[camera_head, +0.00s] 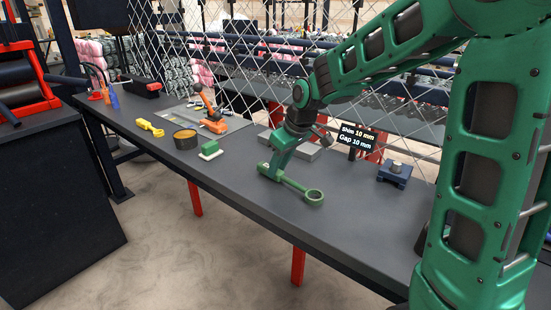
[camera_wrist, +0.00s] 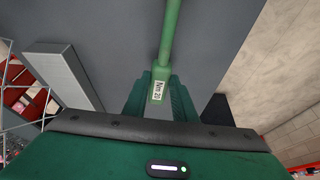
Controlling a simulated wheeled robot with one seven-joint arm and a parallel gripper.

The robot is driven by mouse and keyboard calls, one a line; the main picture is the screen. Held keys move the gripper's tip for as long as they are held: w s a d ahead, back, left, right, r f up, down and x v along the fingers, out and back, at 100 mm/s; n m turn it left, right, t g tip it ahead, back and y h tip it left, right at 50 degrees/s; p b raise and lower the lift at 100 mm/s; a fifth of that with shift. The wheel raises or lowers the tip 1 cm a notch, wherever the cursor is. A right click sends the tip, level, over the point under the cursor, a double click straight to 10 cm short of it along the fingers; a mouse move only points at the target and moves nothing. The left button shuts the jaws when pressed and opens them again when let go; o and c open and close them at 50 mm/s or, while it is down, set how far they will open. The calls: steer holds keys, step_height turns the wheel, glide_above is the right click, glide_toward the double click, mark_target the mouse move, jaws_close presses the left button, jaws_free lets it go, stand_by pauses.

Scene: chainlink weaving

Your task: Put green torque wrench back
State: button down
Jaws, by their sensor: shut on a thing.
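The green torque wrench (camera_head: 296,184) has a long shaft and a ring end, which points right in the head view. My gripper (camera_head: 270,168) is shut on its handle end, over the middle of the dark workbench. In the wrist view the green shaft (camera_wrist: 171,35) runs up and away from between the fingers of my gripper (camera_wrist: 160,88). A white label reading "Nm 20" shows at the handle. The wrench is low over the bench top; I cannot tell whether it touches it.
Grey bars (camera_head: 303,149) lie behind my gripper. A sign (camera_head: 357,136) and a blue block (camera_head: 394,175) stand to the right. A green block (camera_head: 210,148), a round tin (camera_head: 185,140), a yellow tool (camera_head: 150,128) and an orange device (camera_head: 213,122) are left. Chain-link mesh (camera_head: 240,70) rises behind.

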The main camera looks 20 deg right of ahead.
steer(key=shift+f, duration=0.2)
steer(key=c, duration=1.5)
jaws_free()
steer(key=shift+o, duration=0.2)
steer(key=shift+f, duration=0.15)
steer(key=v, duration=1)
steer(key=shift+s+d+r, duration=0.2)
steer(key=shift+s+d, duration=0.1)
steer(key=shift+s, duration=0.2)
steer(key=shift+d, duration=0.1)
